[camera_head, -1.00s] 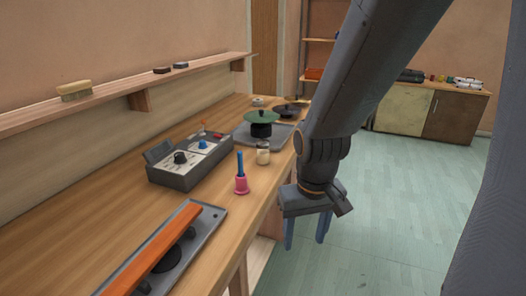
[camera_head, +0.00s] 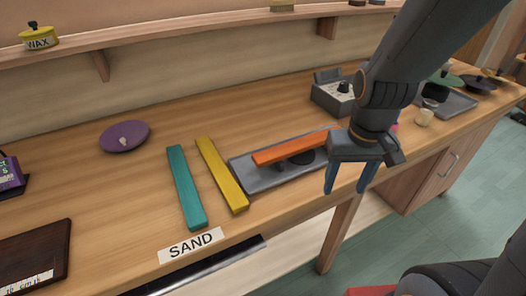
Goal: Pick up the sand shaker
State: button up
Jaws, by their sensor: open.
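My gripper (camera_head: 349,180) is open and empty, fingers pointing down, in front of the bench's front edge and the grey tray's right end. No object is plainly recognisable as the sand shaker. A label reading SAND (camera_head: 191,244) is at the bench's front edge, below a teal bar (camera_head: 186,187) and a yellow bar (camera_head: 221,174). A small cream jar (camera_head: 424,117) stands farther right, beyond my arm; I cannot tell its contents.
An orange bar (camera_head: 290,148) lies across the grey tray (camera_head: 250,181). A grey control box (camera_head: 330,98) stands behind my arm. A purple dish (camera_head: 124,137) and a dark board (camera_head: 35,256) are left. A WAX pot (camera_head: 38,38) is on the shelf.

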aim_at(428, 108)
jog(key=z, duration=0.95)
jog(key=k, duration=1.1)
jog(key=z, duration=0.95)
jog(key=i, duration=1.75)
jog(key=u, duration=0.5)
